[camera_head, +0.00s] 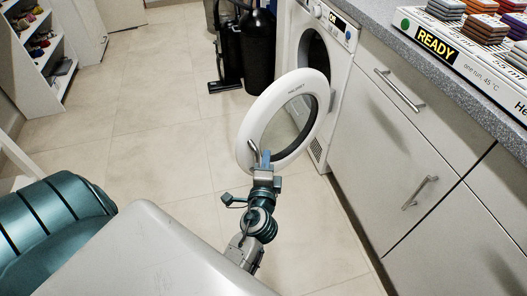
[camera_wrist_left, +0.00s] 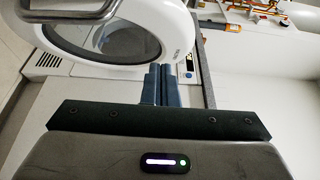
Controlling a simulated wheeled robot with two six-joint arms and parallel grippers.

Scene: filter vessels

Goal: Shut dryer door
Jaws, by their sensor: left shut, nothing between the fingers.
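The dryer door (camera_head: 262,112), a white ring around dark glass, stands wide open, swung out from the front of the white dryer (camera_head: 343,58). A metal bar handle (camera_head: 254,151) is on the door's near edge. My left gripper (camera_head: 265,158) is shut and empty at the near lower rim of the door; I cannot tell if it touches. In the left wrist view the closed blue-grey fingers (camera_wrist_left: 161,82) point toward the door (camera_wrist_left: 120,35), with the handle (camera_wrist_left: 70,14) at the upper left. My right gripper is not in view.
A grey counter (camera_head: 400,40) over white cabinets (camera_head: 400,130) runs along the right, with bar handles sticking out. On it is a box with a READY display (camera_head: 437,42). A black cylinder (camera_head: 258,50) stands beyond the door. The tiled floor (camera_head: 150,130) at left is clear.

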